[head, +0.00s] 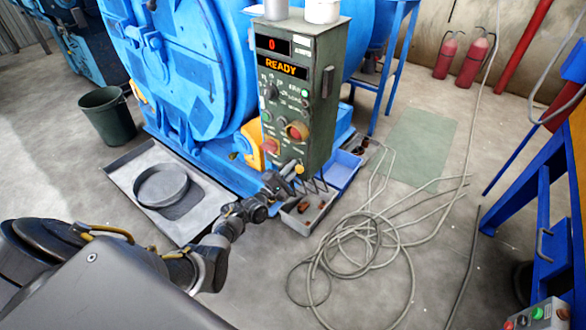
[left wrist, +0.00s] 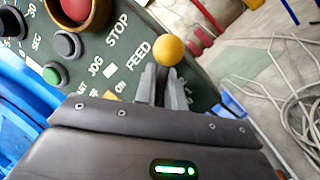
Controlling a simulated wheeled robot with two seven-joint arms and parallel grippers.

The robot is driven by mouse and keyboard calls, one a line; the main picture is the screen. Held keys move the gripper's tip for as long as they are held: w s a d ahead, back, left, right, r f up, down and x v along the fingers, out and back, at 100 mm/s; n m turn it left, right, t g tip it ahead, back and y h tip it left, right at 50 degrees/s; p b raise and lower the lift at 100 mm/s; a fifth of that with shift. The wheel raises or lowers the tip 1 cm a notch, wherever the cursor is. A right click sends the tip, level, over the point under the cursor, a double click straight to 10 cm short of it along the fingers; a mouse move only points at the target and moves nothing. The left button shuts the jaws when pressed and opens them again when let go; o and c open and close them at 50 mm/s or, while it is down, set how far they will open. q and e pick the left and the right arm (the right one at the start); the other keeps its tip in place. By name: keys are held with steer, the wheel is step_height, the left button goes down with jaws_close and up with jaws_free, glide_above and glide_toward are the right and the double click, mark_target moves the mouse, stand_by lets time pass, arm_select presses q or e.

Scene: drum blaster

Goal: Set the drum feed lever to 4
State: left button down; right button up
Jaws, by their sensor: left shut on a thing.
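The green control cabinet (head: 310,95) stands in front of the blue drum machine (head: 190,70); its displays read "0" and "READY". The drum feed lever, with a yellow ball knob (head: 299,169), is low on its panel. In the left wrist view the knob (left wrist: 170,50) sits just beyond my fingertips, near the word "FEED". My left gripper (head: 290,178) reaches in from the lower left, and its fingers (left wrist: 163,80) are shut on the lever just below the knob. The lever's shaft and scale are mostly hidden by the fingers. My right gripper is not in view.
A red button in a yellow ring (head: 297,131) and other knobs are close above the lever. A grey bin (head: 305,210) and blue bin (head: 343,168) stand below. A grey tray (head: 125,180) lies left. Loose cable (head: 360,250) covers the floor at right.

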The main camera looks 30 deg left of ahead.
arm_select(q)
steer(key=shift+a+r+n+y+p, duration=0.2)
steer(key=shift+r+n+y+p, duration=0.15)
steer(key=shift+n, duration=0.55)
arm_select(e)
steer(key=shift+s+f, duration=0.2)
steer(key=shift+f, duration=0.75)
arm_select(q)
steer(key=shift+f, duration=0.1)
steer(key=c, duration=1.5)
jaws_free()
